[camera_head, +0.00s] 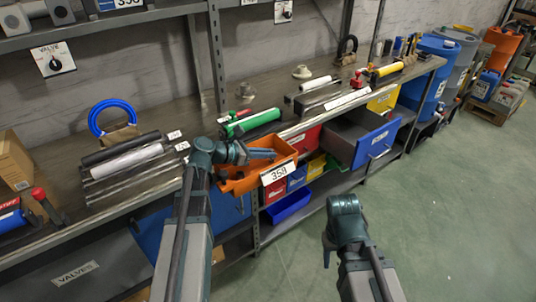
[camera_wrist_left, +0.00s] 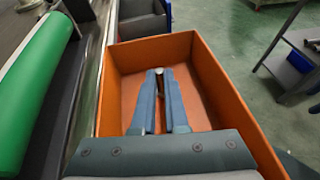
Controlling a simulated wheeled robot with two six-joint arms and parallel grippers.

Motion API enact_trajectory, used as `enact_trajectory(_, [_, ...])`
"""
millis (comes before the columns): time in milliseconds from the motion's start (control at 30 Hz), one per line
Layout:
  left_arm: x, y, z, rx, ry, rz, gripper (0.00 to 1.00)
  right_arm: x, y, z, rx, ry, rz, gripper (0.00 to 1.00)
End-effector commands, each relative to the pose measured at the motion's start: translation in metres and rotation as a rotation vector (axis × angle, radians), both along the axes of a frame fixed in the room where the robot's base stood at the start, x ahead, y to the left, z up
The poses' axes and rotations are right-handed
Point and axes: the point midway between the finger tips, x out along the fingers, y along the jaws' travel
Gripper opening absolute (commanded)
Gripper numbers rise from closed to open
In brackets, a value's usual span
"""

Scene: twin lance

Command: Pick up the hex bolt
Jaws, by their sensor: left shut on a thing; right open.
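The orange bin (camera_head: 238,183) with a "358" label hangs at the front edge of the bench, and its walls surround my fingers in the left wrist view (camera_wrist_left: 205,75). My left gripper (camera_head: 272,154) is over the bin's opening, fingers pointing into it. In the left wrist view its fingertips (camera_wrist_left: 160,73) are nearly together on a small metallic thing, the hex bolt (camera_wrist_left: 160,83), mostly hidden between the fingers. My right gripper (camera_head: 328,258) is low over the floor, away from the bench, open and seen only in part.
A green cylinder (camera_head: 252,122) lies on the bench beside the bin. A blue open drawer (camera_head: 375,140) juts out to the right. Red, blue and yellow bins sit below. The green floor (camera_head: 450,210) at right is clear.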

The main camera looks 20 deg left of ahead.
Motion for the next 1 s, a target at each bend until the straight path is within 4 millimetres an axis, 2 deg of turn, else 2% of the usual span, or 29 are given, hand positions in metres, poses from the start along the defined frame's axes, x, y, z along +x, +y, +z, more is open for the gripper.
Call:
enact_trajectory(267, [0.0,0.0,0.032,0.0,0.0,0.0,0.0,0.0,0.0,0.032,0.0,0.0,0.0,0.5])
enact_trajectory(633, [0.0,0.0,0.087,0.0,0.0,0.0,0.0,0.0,0.0,0.087,0.0,0.0,-0.001,0.5])
enact_trajectory(800, [0.0,0.0,0.097,0.0,0.0,0.0,0.0,0.0,0.0,0.097,0.0,0.0,-0.001,0.5])
enact_trajectory(1000, [0.0,0.0,0.097,0.0,0.0,0.0,0.0,0.0,0.0,0.097,0.0,0.0,-0.001,0.5])
